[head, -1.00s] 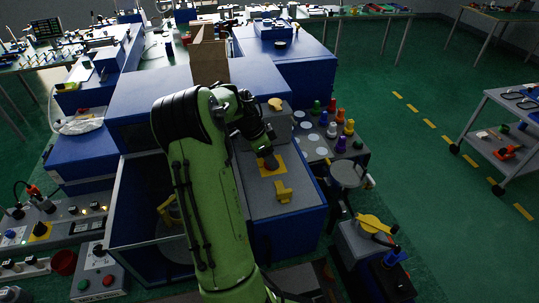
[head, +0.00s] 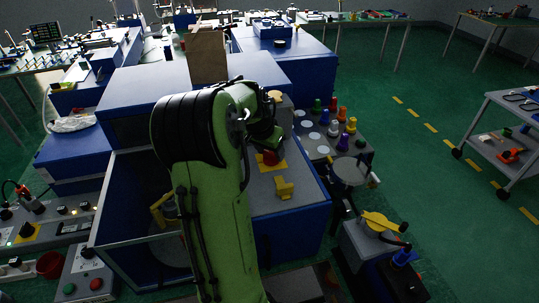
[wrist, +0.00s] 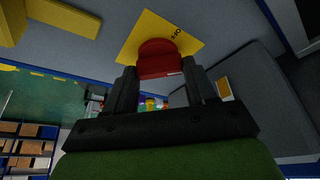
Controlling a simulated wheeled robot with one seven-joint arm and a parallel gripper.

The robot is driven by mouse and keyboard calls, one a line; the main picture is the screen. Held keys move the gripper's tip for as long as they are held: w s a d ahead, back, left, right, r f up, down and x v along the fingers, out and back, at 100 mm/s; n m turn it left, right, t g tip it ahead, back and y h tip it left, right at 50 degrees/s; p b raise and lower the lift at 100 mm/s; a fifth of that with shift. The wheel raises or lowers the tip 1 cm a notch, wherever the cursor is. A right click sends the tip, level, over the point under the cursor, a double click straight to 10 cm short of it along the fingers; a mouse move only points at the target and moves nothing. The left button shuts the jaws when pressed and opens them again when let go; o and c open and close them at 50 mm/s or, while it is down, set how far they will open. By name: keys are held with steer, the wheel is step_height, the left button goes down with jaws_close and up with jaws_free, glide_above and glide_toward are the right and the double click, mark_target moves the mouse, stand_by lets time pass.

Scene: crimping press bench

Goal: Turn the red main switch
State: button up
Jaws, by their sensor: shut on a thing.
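The red main switch (wrist: 158,58) is a red knob on a yellow plate (wrist: 187,45) with small dark lettering. In the wrist view my gripper (wrist: 162,77) has its two dark fingers on either side of the knob, shut on it. In the head view the red knob (head: 271,158) shows just below my gripper (head: 268,146), on its yellow plate on the grey top of a blue cabinet. My wrist hides part of the knob there, and its exact turn angle is hard to tell.
A yellow handle (head: 284,188) stands on the same grey top, close in front of the switch. A yellow knob (head: 276,96) sits behind it. Several coloured pieces stand on a panel (head: 318,146) to the right. An open blue-framed enclosure (head: 125,215) lies left of my arm.

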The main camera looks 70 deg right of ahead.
steer(key=n+t, duration=0.1)
steer(key=n, duration=0.1)
steer(key=n+b, duration=0.1)
steer(key=n, duration=0.1)
steer(key=shift+s+n+t, duration=0.2)
steer(key=shift+n+t, duration=0.1)
steer(key=shift+t, duration=0.1)
steer(key=shift+s+d+n+t, duration=0.1)
steer(key=shift+n+t, duration=0.8)
steer(key=shift+n, duration=1.3)
steer(key=o, duration=1)
steer(key=shift+o, duration=0.2)
steer(key=p+v, duration=0.3)
steer(key=v, duration=1.2)
steer(key=shift+r, duration=0.5)
